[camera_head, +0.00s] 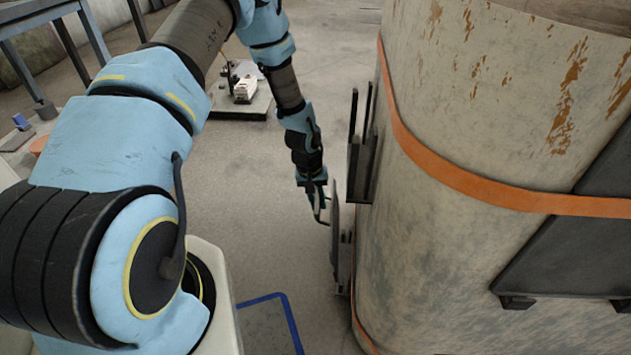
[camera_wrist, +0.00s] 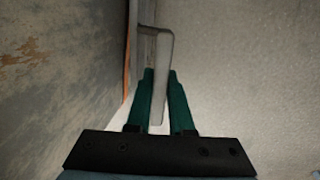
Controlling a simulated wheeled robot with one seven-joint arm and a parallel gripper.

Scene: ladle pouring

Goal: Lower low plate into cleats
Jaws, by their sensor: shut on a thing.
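The low plate (camera_head: 335,218) is a thin grey plate seen nearly edge-on beside the ladle's left side. My gripper (camera_head: 318,208) is to its left, shut on the plate's bent handle. In the wrist view, the green fingers of my gripper (camera_wrist: 160,78) close on both sides of the light grey handle (camera_wrist: 165,48). Dark cleats (camera_head: 346,262) show low on the ladle wall, close by the plate's lower part. I cannot tell whether the plate sits in them.
The big worn ladle (camera_head: 480,120) with orange bands fills the right side. Dark upright brackets (camera_head: 360,150) stick out above the plate. A blue floor marking (camera_head: 275,298) lies below. A low platform with small equipment (camera_head: 242,95) stands behind; the floor between is clear.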

